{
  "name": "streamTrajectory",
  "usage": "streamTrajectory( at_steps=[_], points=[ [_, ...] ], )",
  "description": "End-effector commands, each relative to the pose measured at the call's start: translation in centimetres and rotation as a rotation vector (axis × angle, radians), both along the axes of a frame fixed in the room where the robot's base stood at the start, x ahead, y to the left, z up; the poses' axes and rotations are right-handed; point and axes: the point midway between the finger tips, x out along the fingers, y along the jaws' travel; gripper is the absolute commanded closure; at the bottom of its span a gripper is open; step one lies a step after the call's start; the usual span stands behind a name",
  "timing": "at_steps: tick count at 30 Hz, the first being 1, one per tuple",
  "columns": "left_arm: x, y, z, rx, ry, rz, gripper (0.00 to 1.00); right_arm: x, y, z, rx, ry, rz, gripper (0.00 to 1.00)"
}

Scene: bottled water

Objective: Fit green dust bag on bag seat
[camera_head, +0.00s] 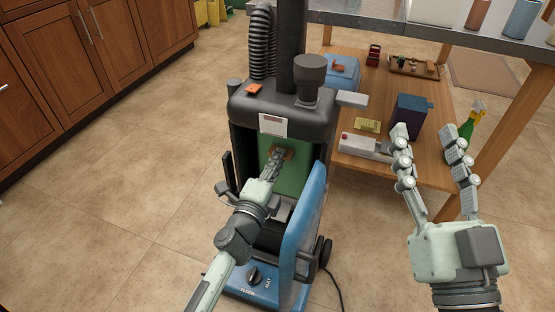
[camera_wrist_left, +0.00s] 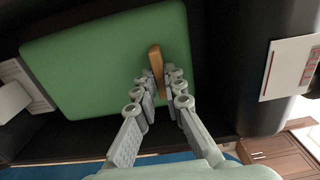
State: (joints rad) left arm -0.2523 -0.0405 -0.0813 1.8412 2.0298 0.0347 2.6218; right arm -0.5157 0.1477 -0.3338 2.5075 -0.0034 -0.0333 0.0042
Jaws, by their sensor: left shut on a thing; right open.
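The green dust bag (camera_head: 297,179) is inside the open chamber of the upright vacuum (camera_head: 262,105). My left gripper (camera_head: 279,160) reaches into the chamber and is shut on the bag's tan tab. In the left wrist view the green bag (camera_wrist_left: 110,60) fills much of the picture, and the tan tab (camera_wrist_left: 156,60) is between the fingers of my left gripper (camera_wrist_left: 161,82). The bag seat cannot be clearly made out. The blue door (camera_head: 305,225) of the vacuum is swung open to the right. My right gripper (camera_head: 430,138) is open and empty, right of the vacuum.
Wooden cabinets (camera_head: 105,40) are at the left. The tiled floor (camera_head: 110,190) between is clear.

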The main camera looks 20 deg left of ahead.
Motion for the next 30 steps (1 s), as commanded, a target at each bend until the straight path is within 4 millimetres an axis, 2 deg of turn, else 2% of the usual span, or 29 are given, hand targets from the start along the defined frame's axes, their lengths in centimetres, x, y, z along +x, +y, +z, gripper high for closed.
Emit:
streamTrajectory(
  at_steps=[19, 20, 25, 30],
  points=[
    [1.1, 0.0, 0.1, 0.001, -0.001, 0.000, 1.00, 0.0, 0.0, 0.2, -0.001, 0.001, 0.001, 0.51],
    [1.1, 0.0, 0.1, 0.001, -0.001, 0.000, 0.88, 0.0, 0.0, 0.2, -0.001, 0.001, 0.001, 0.51],
    [1.0, 0.0, 0.0, 0.001, -0.001, 0.000, 0.67, 0.0, 0.0, 0.1, -0.001, 0.001, 0.001, 0.51],
    [1.0, 0.0, 0.0, 0.001, 0.000, 0.000, 0.66, -0.1, 0.0, 0.1, -0.001, 0.002, 0.001, 0.51]
  ],
)
